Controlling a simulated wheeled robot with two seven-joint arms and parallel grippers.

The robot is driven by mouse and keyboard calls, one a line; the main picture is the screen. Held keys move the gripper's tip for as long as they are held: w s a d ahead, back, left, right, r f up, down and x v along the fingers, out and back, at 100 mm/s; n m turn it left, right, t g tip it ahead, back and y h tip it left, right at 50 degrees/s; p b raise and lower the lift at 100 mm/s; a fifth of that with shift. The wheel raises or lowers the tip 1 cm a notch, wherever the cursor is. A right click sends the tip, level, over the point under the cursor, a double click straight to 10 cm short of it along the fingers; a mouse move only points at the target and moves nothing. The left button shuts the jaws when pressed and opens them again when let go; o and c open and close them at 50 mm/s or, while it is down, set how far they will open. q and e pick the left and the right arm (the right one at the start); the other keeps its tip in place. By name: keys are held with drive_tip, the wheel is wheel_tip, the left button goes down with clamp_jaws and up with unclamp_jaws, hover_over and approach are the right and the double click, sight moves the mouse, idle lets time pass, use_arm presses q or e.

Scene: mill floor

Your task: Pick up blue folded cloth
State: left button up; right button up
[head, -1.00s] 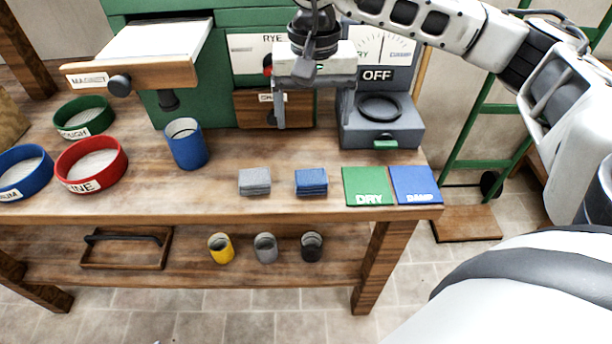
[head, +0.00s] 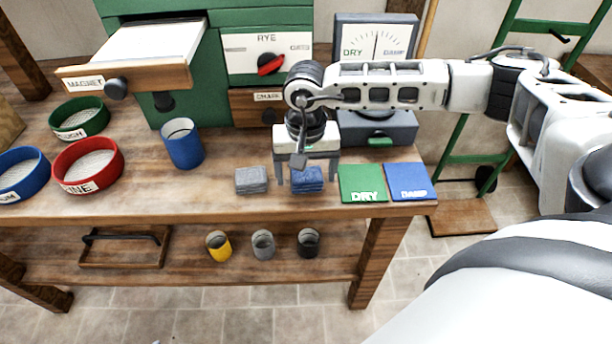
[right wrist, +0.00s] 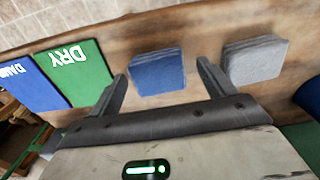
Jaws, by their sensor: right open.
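The blue folded cloth (head: 307,181) lies on the wooden bench between a grey folded cloth (head: 251,180) and a green DRY mat (head: 362,183). My right gripper (head: 306,182) is open, pointing down just above the blue cloth, with its fingers to either side of it in the head view. In the right wrist view the blue cloth (right wrist: 157,73) shows between and beyond the two open fingertips, and nothing is held. The grey cloth (right wrist: 254,62) is outside the fingers there. My left gripper is not in view.
A blue DAMP mat (head: 410,182) lies beside the green mat at the bench's right end. A blue cup (head: 182,144) and red sieve (head: 89,166) stand to the left. The bench front is clear.

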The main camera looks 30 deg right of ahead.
drive_tip(key=shift+f, duration=0.25)
drive_tip(key=c, duration=1.1)
drive_tip(key=shift+o, duration=0.2)
drive_tip(key=shift+r, duration=0.45)
wheel_tip(320, 180, up, 2)
drive_tip(key=shift+r+b, duration=0.15)
drive_tip(key=shift+b, duration=0.25)
drive_tip(key=s+a+r, duration=0.2)
drive_tip(key=s+r, duration=0.3)
drive_tip(key=s, duration=0.1)
drive_tip(key=s+a+r+b, duration=0.1)
drive_tip(key=s+a+r, duration=0.2)
drive_tip(key=s+r, duration=0.2)
drive_tip(key=shift+s+a, duration=0.3)
drive_tip(key=shift+s, duration=0.7)
